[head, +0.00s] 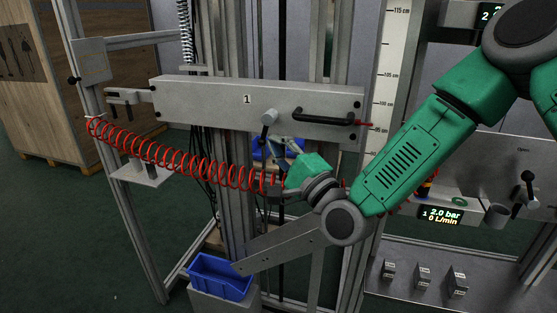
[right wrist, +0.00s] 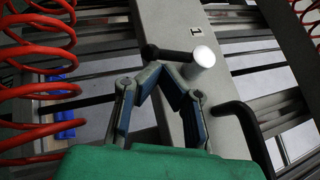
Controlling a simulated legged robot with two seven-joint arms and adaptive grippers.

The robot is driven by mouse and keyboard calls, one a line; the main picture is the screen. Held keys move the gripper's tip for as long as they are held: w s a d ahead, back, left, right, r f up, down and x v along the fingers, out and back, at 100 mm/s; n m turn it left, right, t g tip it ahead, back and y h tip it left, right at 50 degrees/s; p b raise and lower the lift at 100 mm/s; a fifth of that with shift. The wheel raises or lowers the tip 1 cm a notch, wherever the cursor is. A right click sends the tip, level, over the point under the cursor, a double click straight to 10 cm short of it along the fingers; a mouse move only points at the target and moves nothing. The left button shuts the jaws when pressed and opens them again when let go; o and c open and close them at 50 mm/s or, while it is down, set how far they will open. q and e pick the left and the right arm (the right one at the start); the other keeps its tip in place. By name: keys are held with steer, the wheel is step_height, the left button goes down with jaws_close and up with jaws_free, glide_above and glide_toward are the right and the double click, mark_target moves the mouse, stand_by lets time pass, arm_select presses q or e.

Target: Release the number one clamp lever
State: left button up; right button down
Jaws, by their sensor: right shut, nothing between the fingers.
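The number one clamp lever (head: 268,119) sits on the grey crossbar (head: 205,96) marked "1", below and right of that label. In the right wrist view the lever (right wrist: 178,54) is a short black bar with a pale round hub at its right and a dark knob at its left. My right gripper (head: 276,143) is just below the lever in the head view. In the right wrist view my right gripper (right wrist: 162,68) has its fingertips together, close to the black bar, with nothing held. Whether they touch it I cannot tell. My left gripper is not in view.
A black handle (head: 322,120) sticks out from the crossbar right of the lever. A coiled red hose (head: 185,160) hangs left of my right gripper. A blue bin (head: 220,277) stands below. A panel with a pressure display (head: 440,215) is at the right.

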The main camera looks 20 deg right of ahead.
mark_target(262, 143)
steer(key=shift+w+a+f+m+t+b, duration=0.3)
steer(key=shift+f+m+t+b, duration=0.15)
steer(key=shift+m+t+b, duration=0.4)
steer(key=shift+w+a+r+b, duration=0.2)
steer(key=shift+a+r+b, duration=0.05)
steer(key=shift+a, duration=0.3)
steer(key=shift+w+a+r+b, duration=0.15)
steer(key=shift+a+r+b, duration=0.1)
steer(key=shift+a, duration=0.3)
steer(key=shift+w+a+r, duration=0.4)
steer(key=shift+w, duration=0.15)
steer(key=shift+w+a+r, duration=0.25)
steer(key=shift+a+r, duration=0.1)
steer(key=shift+a, duration=0.2)
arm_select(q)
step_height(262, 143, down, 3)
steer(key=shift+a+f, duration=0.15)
arm_select(e)
steer(key=shift+a+r, duration=0.1)
steer(key=shift+r, duration=0.05)
arm_select(q)
steer(key=shift+p, duration=0.3)
arm_select(e)
steer(key=shift+w+r, duration=0.1)
